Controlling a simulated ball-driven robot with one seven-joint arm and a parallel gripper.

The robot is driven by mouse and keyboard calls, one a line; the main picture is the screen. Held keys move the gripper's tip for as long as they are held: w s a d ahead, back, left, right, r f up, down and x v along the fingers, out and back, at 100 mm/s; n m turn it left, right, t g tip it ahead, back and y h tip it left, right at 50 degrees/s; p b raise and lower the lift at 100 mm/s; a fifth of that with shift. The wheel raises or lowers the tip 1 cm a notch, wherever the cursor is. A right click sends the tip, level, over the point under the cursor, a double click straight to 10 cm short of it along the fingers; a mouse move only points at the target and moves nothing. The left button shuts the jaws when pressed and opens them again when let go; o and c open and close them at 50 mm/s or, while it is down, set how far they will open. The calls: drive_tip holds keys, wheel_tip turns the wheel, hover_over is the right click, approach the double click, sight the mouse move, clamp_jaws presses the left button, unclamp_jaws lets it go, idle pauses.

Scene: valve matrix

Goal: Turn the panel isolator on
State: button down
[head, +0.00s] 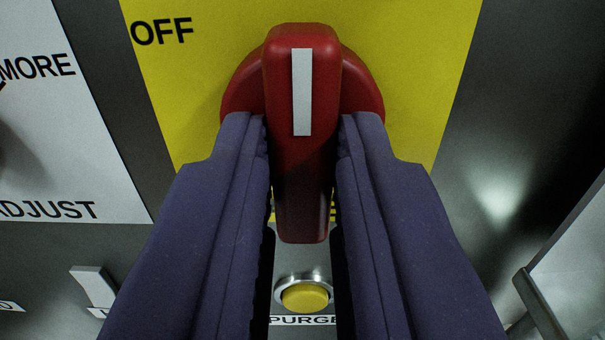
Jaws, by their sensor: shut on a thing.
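The panel isolator is a red rotary handle (303,165) on a yellow plate (420,60), in the upper middle of the head view. Its grip bar stands upright in the picture, with a white stripe on its upper part. The word OFF is printed at the plate's upper left. More lettering on the plate below the handle is mostly hidden by my gripper. My gripper (303,130) has its two dark purple fingers on the left and right sides of the grip bar, shut on it.
A yellow push button (304,297) labelled PURGE sits below the handle, between my fingers. A white plate (60,130) reading MORE and ADJUST is at the left. A small pale lever (93,286) is at lower left. A metal bracket (540,305) stands at lower right.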

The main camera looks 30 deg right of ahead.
drive_tip(key=shift+f, duration=0.2)
drive_tip(key=c, duration=1)
unclamp_jaws()
drive_tip(key=shift+r, duration=0.15)
drive_tip(key=shift+c, duration=0.2)
drive_tip(key=shift+s+a, duration=0.1)
drive_tip(key=p+v, duration=0.2)
drive_tip(key=v, duration=0.5)
drive_tip(key=shift+s+a, duration=0.2)
drive_tip(key=shift+s, duration=0.1)
